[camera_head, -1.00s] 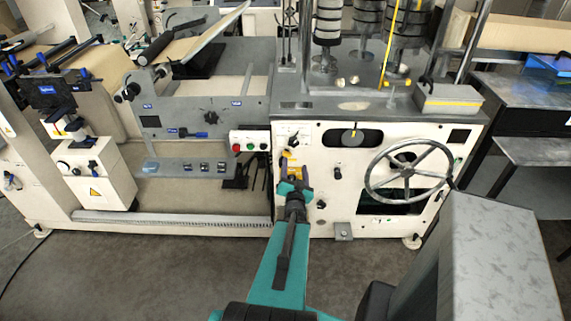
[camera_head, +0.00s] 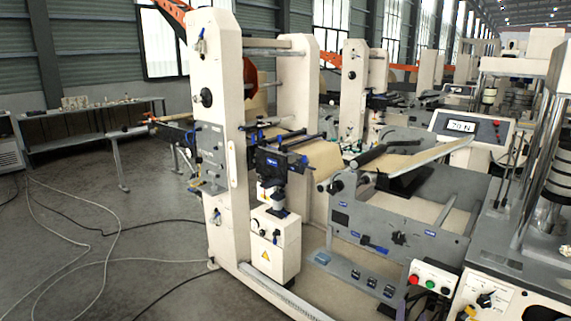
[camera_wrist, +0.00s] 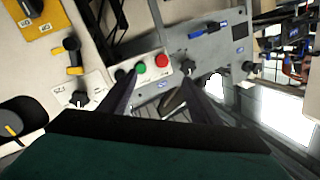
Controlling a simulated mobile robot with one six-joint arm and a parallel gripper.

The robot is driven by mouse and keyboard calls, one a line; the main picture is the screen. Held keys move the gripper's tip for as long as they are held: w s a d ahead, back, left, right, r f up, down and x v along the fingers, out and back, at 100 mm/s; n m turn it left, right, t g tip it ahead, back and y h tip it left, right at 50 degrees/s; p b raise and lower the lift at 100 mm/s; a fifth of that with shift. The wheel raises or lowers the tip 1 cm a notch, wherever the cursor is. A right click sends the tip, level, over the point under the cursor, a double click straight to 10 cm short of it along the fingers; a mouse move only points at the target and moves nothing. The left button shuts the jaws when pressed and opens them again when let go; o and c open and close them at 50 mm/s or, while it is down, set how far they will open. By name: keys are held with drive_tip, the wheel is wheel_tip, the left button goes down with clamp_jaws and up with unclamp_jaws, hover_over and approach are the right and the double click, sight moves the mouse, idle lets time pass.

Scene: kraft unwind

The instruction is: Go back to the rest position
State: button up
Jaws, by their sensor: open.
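My gripper (camera_wrist: 157,103) shows in the wrist view with its two dark fingers apart and nothing between them. Beyond the fingertips is a white button box (camera_wrist: 147,70) with a green and a red button. In the head view neither my arm nor my gripper shows. The same button box (camera_head: 431,281) is there at the lower right, on the front of the machine.
The unwind machine's cream frame (camera_head: 217,130) stands in the middle of the head view. A kraft paper web (camera_head: 325,157) runs behind it. A workbench (camera_head: 90,119) stands at the back left. Loose cables (camera_head: 105,233) lie on the otherwise open grey floor at left.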

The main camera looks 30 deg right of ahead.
drive_tip(key=w+a+f+n+t+y, duration=0.1)
drive_tip(key=w+a+f+n+y, duration=0.2)
drive_tip(key=w+a, duration=0.6)
drive_tip(key=w+a+f+n+t+y, duration=0.1)
drive_tip(key=w+a+f+y, duration=0.2)
drive_tip(key=w+a+f, duration=0.55)
drive_tip(key=a+f+n+g+y, duration=0.25)
drive_tip(key=a+f, duration=0.25)
drive_tip(key=a, duration=0.6)
drive_tip(key=a+f+n+g+y, duration=0.1)
drive_tip(key=a+f+n+y, duration=0.2)
drive_tip(key=a, duration=0.8)
drive_tip(key=s+a+f+n+g+y+b, duration=0.1)
drive_tip(key=s+a+f+n+g+y, duration=0.15)
drive_tip(key=s+a+f+g, duration=0.75)
drive_tip(key=s+a+n+g, duration=0.2)
drive_tip(key=s+a, duration=0.1)
drive_tip(key=s, duration=0.7)
drive_tip(key=s+a+n+g, duration=0.1)
drive_tip(key=s+a+g, duration=0.2)
drive_tip(key=s, duration=0.7)
drive_tip(key=shift+s+a+n, duration=0.15)
drive_tip(key=shift+a+n, duration=0.2)
drive_tip(key=shift+n, duration=0.05)
